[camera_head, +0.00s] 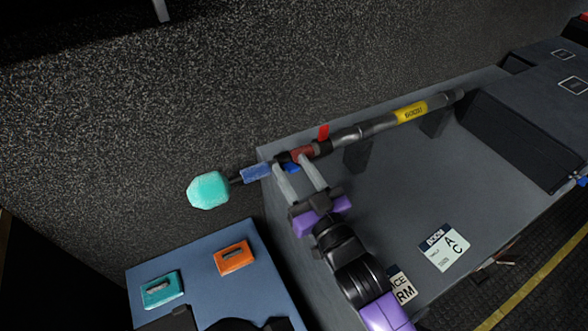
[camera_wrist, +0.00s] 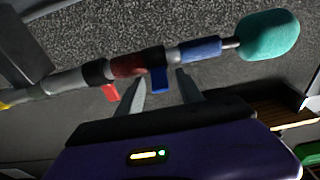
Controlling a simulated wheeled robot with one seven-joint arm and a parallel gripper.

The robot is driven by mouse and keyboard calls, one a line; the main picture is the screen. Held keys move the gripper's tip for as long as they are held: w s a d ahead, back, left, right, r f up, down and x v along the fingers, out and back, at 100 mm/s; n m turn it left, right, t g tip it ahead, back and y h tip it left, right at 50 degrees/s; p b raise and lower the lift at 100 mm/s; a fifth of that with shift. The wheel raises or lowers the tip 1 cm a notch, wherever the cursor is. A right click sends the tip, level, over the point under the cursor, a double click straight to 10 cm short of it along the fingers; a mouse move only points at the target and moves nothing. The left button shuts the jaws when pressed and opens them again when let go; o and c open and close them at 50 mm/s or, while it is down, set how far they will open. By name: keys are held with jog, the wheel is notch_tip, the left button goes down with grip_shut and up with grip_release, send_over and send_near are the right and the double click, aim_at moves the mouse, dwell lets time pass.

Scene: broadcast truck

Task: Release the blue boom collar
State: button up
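The boom pole (camera_head: 372,128) lies slantwise along the grey case, with a teal foam-covered microphone (camera_head: 208,190) at its left end. A blue sleeve (camera_head: 256,173) sits behind the microphone; it also shows in the wrist view (camera_wrist: 201,48). A small blue lever (camera_wrist: 158,80) hangs from a dark collar (camera_wrist: 152,58) beside the red collar (camera_wrist: 128,66); it shows partly in the head view (camera_head: 291,168). My gripper (camera_head: 289,166) is open, its fingers on either side of the blue lever. The wrist view shows gaps between lever and fingers (camera_wrist: 160,85).
A red lever (camera_head: 323,132) sticks out from the pole near the red collar. A yellow label (camera_head: 411,112) marks the pole further right. A blue panel (camera_head: 204,273) with teal and orange blocks stands at lower left. Dark cases (camera_head: 530,130) stand at right.

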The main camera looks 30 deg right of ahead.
jog(key=s+b, duration=0.1)
jog(key=s, duration=0.6)
jog(key=shift+s+f, duration=0.4)
jog(key=shift+f, duration=0.05)
jog(key=s+g+p, duration=0.2)
jog(key=s+g, duration=0.2)
jog(key=s, duration=2.2)
jog(key=shift+f+g+p, duration=0.3)
jog(key=shift+f, duration=0.05)
